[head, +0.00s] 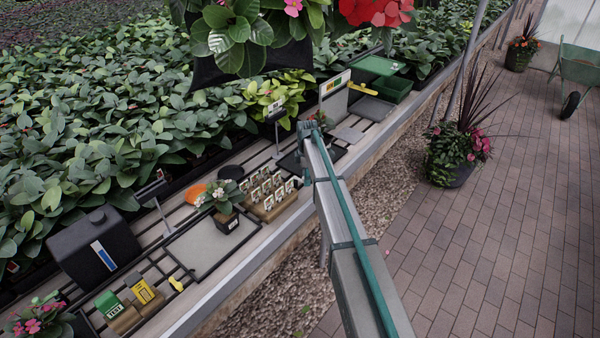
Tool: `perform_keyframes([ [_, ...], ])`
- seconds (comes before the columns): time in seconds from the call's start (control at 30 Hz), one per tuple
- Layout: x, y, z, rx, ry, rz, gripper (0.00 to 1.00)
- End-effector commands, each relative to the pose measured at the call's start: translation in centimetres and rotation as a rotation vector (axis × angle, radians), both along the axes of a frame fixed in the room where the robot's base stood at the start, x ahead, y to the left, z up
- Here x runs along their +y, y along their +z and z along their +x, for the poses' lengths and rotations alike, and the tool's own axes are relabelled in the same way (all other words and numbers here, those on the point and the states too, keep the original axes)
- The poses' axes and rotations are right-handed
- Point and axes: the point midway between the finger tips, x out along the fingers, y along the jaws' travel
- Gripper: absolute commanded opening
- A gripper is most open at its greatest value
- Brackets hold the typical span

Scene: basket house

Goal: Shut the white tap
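I cannot make out a white tap anywhere in the head view. My arm reaches from the bottom right up over the bench, and my gripper (308,130) is at its far end, small and partly hidden by the arm. Its fingers are too small to show whether they are open or shut. A white upright panel (334,92) with coloured marks stands just beyond the gripper.
The slatted bench holds a dark box (95,246), a grey mat (207,247), a potted plant (226,222), a wooden label rack (270,210) and a green tray (391,88).

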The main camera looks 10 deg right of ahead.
Motion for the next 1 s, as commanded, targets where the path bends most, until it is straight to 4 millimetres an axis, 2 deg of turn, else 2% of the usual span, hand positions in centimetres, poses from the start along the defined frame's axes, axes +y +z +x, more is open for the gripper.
perform_keyframes([
  [0.1, 0.0, 1.6, 0.0, -0.001, 0.000, 0.001, 0.44],
  [0.5, 0.1, 5.8, 0.0, -0.001, 0.001, 0.001, 0.44],
  [1.0, 0.1, 6.0, 0.0, -0.001, -0.002, 0.001, 0.44],
])
